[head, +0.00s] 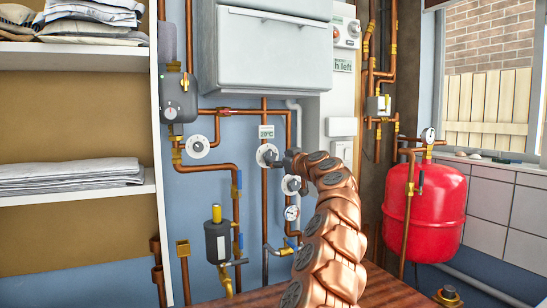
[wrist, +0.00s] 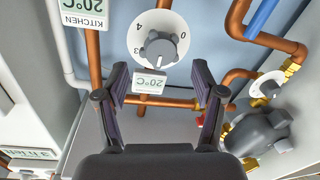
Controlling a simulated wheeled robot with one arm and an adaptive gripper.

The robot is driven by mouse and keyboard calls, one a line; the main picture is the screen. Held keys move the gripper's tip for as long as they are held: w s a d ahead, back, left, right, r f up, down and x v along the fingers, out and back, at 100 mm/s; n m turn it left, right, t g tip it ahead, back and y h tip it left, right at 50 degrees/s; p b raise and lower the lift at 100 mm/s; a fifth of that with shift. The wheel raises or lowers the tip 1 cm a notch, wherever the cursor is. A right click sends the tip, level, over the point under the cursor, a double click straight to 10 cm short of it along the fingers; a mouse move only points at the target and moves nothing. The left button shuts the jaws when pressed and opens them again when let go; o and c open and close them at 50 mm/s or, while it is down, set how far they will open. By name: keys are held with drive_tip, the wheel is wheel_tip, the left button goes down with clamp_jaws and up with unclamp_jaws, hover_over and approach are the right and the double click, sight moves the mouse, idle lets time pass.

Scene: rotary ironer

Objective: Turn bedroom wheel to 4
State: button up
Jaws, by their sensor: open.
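A white round dial with a grey lobed wheel (wrist: 160,46) sits in the upper middle of the wrist view, which is upside down. In the head view the same dial (head: 265,155) is on a copper pipe under the label (head: 266,131). My gripper (wrist: 160,82) is open, fingers apart either side of the label, in front of the dial and not visibly touching the wheel.
A KITCHEN 20°C label (wrist: 84,14) hangs at one side. Another white dial (head: 198,146) is left of the wheel, and one (head: 291,185) is just below it. Copper pipes run close around. A red tank (head: 425,205) stands right, shelves (head: 75,195) left.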

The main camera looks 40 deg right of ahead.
sight(272, 157)
drive_tip(key=shift+p+x, duration=0.55)
drive_tip(key=shift+x, duration=0.75)
drive_tip(key=shift+p+x, duration=0.3)
drive_tip(key=shift+x, duration=0.45)
drive_tip(key=shift+c, duration=0.3)
drive_tip(key=c, duration=1.1)
